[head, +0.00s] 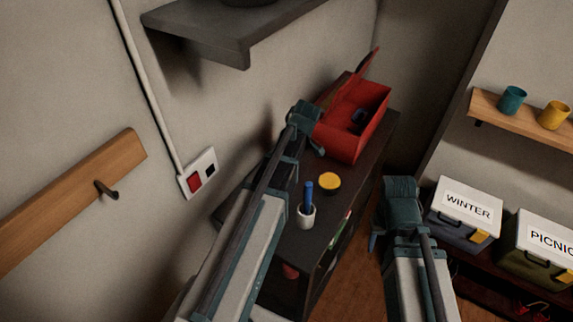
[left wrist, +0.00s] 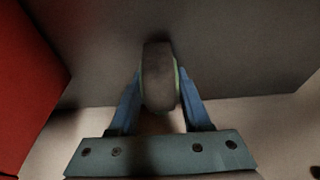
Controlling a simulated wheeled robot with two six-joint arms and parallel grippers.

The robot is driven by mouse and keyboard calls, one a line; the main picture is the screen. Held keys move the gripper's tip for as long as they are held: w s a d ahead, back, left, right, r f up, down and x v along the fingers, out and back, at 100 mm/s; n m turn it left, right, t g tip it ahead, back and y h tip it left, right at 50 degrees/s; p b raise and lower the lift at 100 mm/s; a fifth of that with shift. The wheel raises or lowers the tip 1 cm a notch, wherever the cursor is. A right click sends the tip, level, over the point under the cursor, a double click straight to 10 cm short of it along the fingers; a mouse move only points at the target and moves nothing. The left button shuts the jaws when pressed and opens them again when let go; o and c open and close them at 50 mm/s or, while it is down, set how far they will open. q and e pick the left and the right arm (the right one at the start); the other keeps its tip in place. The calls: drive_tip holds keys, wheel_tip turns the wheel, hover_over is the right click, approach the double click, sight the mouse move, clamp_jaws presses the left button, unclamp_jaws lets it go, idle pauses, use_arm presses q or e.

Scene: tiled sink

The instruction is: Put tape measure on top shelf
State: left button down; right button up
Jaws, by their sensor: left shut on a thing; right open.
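My left gripper (left wrist: 160,105) is shut on a dark grey, rounded thing with a green edge (left wrist: 158,75), which looks like the tape measure. In the head view the left gripper (head: 316,142) is beside the red toolbox, over the dark cabinet; the held thing is hidden there. In the left wrist view a dark grey surface lies just beyond the held thing; I cannot tell whether they touch. My right gripper (head: 400,205) is low in front of the cabinet's right side, open, with its fingertips mostly hidden. A dark wall shelf (head: 210,35) is at the top.
A wooden shelf (head: 528,128) with two cups and labelled bins (head: 468,203) are at right.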

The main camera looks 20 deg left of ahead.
use_arm(q)
drive_tip(key=shift+f, duration=0.15)
drive_tip(key=shift+c, duration=1.8)
unclamp_jaws()
drive_tip(key=shift+r, duration=0.2)
drive_tip(key=p+v, duration=1.2)
drive_tip(key=s+d+m+h, duration=0.2)
drive_tip(key=s+d+m, duration=1.4)
drive_tip(key=d+m, duration=0.3)
drive_tip(key=shift+f+m+g, duration=0.3)
drive_tip(key=shift+m, duration=0.4)
